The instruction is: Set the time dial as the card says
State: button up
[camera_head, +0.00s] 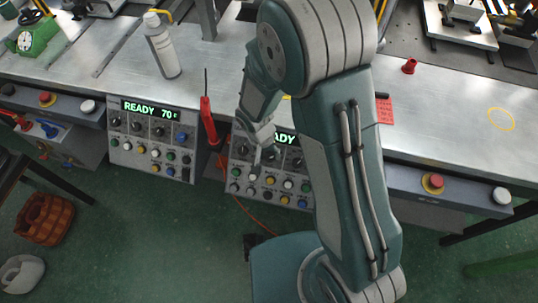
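Two grey control panels hang on the table's front. The left panel (118,155) has a display reading "READY 70 F" and rows of dials and buttons.
A red-handled tool (208,120) stands between the panels. Red stop buttons (433,182) sit along the front edge. A brown basket (47,218) is on the floor at left.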

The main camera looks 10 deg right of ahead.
jog(key=shift+s, duration=0.1)
dwell(0.3)
notch_tip(320, 180, up, 12)
jog(key=a, duration=0.2)
jog(key=shift+w+f, duration=0.15)
jog(key=shift+w, duration=0.1)
